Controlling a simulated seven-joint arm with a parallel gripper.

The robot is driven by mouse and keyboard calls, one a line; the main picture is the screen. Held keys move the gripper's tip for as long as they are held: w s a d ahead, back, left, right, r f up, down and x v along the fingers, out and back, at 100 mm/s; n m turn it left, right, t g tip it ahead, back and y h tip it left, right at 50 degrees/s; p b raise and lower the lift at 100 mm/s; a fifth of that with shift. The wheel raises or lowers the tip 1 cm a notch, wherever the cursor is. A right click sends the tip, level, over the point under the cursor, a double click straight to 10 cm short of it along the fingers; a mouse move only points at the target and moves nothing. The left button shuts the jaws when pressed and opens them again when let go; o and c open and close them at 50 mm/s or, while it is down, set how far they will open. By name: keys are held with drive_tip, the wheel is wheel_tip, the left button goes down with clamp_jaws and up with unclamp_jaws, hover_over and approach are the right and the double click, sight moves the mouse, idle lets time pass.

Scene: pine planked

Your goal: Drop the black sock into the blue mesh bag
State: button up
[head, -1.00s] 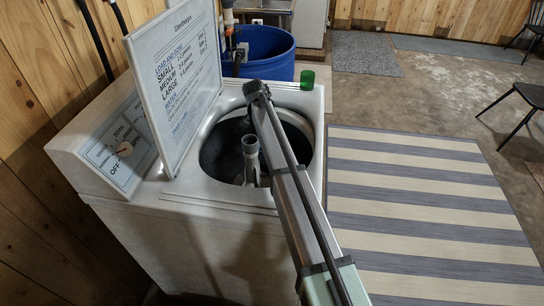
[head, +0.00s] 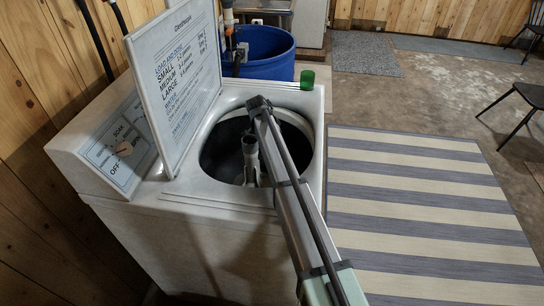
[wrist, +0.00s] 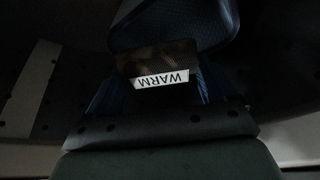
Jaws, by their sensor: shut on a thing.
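In the head view my arm reaches over the open washing machine (head: 245,225) and down into its dark drum, so my gripper is hidden there. In the wrist view my gripper (wrist: 158,85) is shut on a dark brownish-black piece with a white band reading "WARM", upside down, which looks like the black sock (wrist: 150,58). Its edges fade into the shadow. The blue mesh bag (wrist: 205,25) shows just beyond it, with more blue at its sides. I cannot tell whether the sock touches the bag or is over its opening.
The lid (head: 178,80) stands open on the machine's left. The agitator (head: 250,155) stands upright in the drum beside my arm. A green cap or cup (head: 307,80) sits on the back right corner. A blue barrel (head: 265,55) is behind. A striped rug (head: 420,210) lies right.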

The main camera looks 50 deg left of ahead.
drive_tip(key=shift+f, duration=1.3)
drive_tip(key=o, duration=0.9)
drive_tip(key=shift+c, duration=0.2)
drive_tip(key=v, duration=1.4)
drive_tip(key=shift+f, duration=0.1)
